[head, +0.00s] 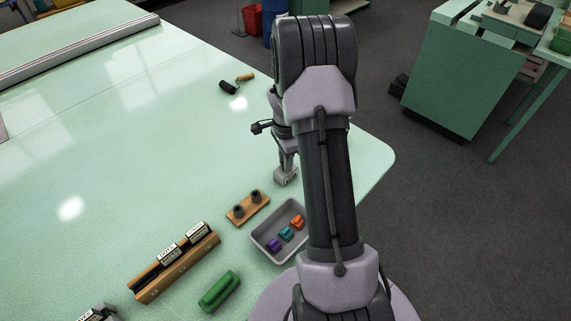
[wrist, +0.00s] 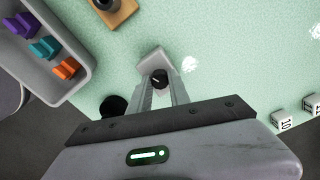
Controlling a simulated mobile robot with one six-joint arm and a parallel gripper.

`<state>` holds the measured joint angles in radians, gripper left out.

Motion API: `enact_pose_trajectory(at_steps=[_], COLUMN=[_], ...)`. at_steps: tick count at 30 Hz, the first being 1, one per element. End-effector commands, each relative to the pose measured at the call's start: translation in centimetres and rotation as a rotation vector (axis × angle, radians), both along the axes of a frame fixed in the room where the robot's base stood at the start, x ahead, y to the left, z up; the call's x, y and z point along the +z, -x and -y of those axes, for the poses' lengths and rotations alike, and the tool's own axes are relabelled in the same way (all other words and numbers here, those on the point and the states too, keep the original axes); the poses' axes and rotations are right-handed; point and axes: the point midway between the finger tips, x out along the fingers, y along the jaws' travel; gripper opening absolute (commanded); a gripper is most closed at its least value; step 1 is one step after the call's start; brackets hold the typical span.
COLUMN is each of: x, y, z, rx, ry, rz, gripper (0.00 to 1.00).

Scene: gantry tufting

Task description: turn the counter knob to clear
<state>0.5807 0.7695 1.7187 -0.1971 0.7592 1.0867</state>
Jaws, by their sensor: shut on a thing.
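The counter (head: 287,178) is a small grey block on the pale green table, with a digit window on its front face. In the wrist view its grey body (wrist: 151,59) shows just beyond my fingers, and its round black knob (wrist: 160,77) with a light pointer line shows between the fingertips. My gripper (wrist: 161,90) is shut on the knob from above. In the head view my gripper (head: 286,164) comes straight down onto the counter, and the knob is hidden there. The digits are too small to read.
A grey tray (head: 259,240) with purple, teal and orange pieces stands nearby, beside a wooden block (head: 236,217) with two dark pegs. A wooden rack (head: 180,276), a green object (head: 219,290) and a roller (head: 229,87) lie around. The table's left middle is clear.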

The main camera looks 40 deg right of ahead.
Motion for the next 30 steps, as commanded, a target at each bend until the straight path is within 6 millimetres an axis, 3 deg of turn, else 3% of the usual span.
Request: enact_pose_trajectory(at_steps=[18,30], x=[-0.21,-0.10], y=[-0.03,-0.03], z=[0.03,0.01], rx=[-0.574,-0.848], ry=[0.001,-0.001], rz=[0.002,0.001], gripper=[0.00,0.00])
